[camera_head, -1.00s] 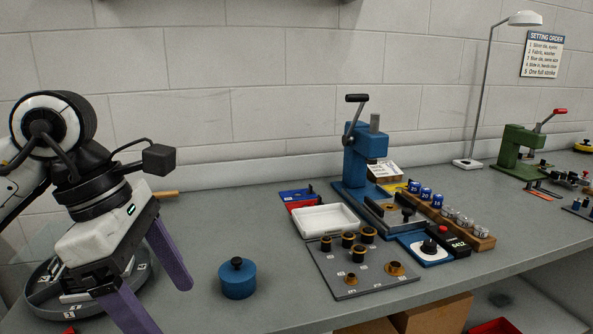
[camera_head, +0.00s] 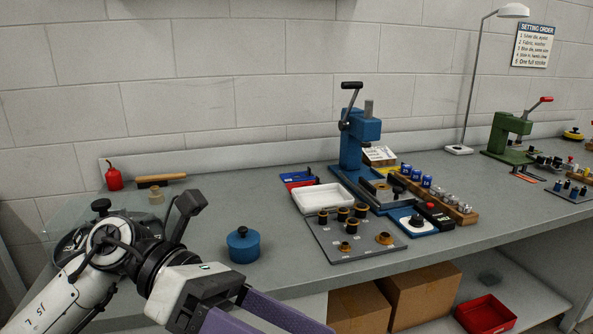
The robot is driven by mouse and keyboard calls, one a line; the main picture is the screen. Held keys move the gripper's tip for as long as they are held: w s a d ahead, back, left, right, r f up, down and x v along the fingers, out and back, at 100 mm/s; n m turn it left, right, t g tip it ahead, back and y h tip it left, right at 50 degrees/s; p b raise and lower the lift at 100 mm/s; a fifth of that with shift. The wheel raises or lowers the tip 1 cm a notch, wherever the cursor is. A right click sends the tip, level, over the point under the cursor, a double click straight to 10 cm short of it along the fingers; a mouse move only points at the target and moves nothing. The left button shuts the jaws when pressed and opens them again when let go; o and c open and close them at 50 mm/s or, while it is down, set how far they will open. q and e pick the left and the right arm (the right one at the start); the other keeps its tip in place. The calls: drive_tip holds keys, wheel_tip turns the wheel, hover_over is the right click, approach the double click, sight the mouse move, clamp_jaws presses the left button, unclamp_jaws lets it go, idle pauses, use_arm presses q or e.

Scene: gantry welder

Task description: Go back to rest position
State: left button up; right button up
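My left arm comes in from the lower left. Its gripper (camera_head: 270,318), with purple fingers, is low in front of the bench's front edge, pointing down and to the right. The fingers are apart and nothing shows between them; their tips are near or past the bottom of the picture. A blue round pot with a black knob (camera_head: 243,245) stands on the bench, right of the arm and apart from it. My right gripper is not in view.
A round tray (camera_head: 68,243) is partly hidden behind my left arm. A blue press (camera_head: 362,145), a white tray (camera_head: 321,198) and a grey plate with dies (camera_head: 335,246) stand mid-bench. Cardboard boxes (camera_head: 425,290) and a red bin (camera_head: 487,315) are below. Bare bench surrounds the blue pot.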

use_arm(q)
drive_tip(key=w+a+n+t+h, duration=0.2)
drive_tip(key=w+n+t+h, duration=0.65)
drive_tip(key=n+t, duration=0.95)
drive_tip(key=w+a+f+n+t+y, duration=0.2)
drive_tip(key=a+f+n+t+y, duration=0.15)
drive_tip(key=f+n+y, duration=0.55)
drive_tip(key=w+a+f+n+t+y, duration=0.25)
drive_tip(key=a+f+n+y, duration=0.35)
drive_tip(key=n, duration=0.5)
drive_tip(key=s+a+f+n+g+y, duration=0.1)
drive_tip(key=s+f+n+g, duration=0.2)
drive_tip(key=s+f, duration=0.3)
drive_tip(key=s+a+f+n+g+y, duration=0.2)
drive_tip(key=s+f, duration=0.4)
drive_tip(key=f, duration=0.6)
drive_tip(key=s+a+f+n+g+y, duration=0.2)
drive_tip(key=s+f+n+g, duration=0.3)
drive_tip(key=f, duration=0.5)
drive_tip(key=shift+s+p, duration=0.3)
drive_tip(key=shift+s, duration=0.55)
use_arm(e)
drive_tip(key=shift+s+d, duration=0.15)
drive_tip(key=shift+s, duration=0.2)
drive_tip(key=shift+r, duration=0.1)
